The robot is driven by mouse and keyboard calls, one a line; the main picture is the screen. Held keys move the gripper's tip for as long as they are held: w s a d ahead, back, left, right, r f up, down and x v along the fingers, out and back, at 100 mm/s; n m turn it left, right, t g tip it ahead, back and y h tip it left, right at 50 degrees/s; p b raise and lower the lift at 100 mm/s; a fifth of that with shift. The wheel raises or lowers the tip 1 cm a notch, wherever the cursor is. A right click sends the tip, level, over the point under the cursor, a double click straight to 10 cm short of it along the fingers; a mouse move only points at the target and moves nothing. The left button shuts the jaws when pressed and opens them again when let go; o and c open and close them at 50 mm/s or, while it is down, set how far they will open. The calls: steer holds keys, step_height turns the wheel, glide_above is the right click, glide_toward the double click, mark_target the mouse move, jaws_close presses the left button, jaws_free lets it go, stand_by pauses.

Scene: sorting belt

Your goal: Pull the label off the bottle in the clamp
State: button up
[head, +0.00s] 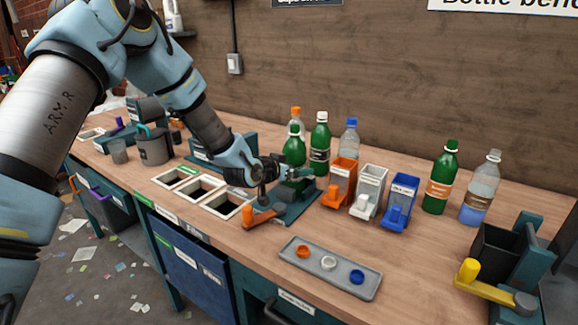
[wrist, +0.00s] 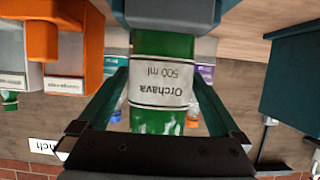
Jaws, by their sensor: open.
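A green bottle (head: 293,148) stands upright in the teal clamp (head: 297,208), which has an orange handle (head: 252,222). In the wrist view the picture is upside down, and the green bottle (wrist: 165,122) carries a white label (wrist: 165,80) reading "Orchava 500 ml". My gripper (head: 272,178) is at the bottle's lower part in the head view. In the wrist view my gripper (wrist: 158,76) is open, with one finger on each side of the labelled part. I cannot tell whether the fingers touch the label. The arm hides part of the label in the head view.
Orange (head: 340,182), white (head: 369,190) and blue (head: 400,203) bins stand close to the right of the clamp. Other bottles stand behind and further right. A grey tray (head: 318,282) of caps lies in front. Square openings (head: 200,187) are left of the clamp.

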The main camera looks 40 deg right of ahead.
mark_target(295, 125)
steer(key=shift+d, duration=0.1)
steer(key=shift+c, duration=0.4)
steer(key=c, duration=0.9)
steer(key=o, duration=0.7)
steer(key=shift+c, duration=0.2)
steer(key=c, duration=0.5)
steer(key=shift+o, duration=0.2)
steer(key=shift+r+p, duration=0.45)
steer(key=shift+r, duration=1.1)
steer(key=shift+r+p, duration=1.1)
steer(key=shift+r, duration=1.35)
steer(key=shift+r+p, duration=1.15)
steer(key=shift+r, duration=1.35)
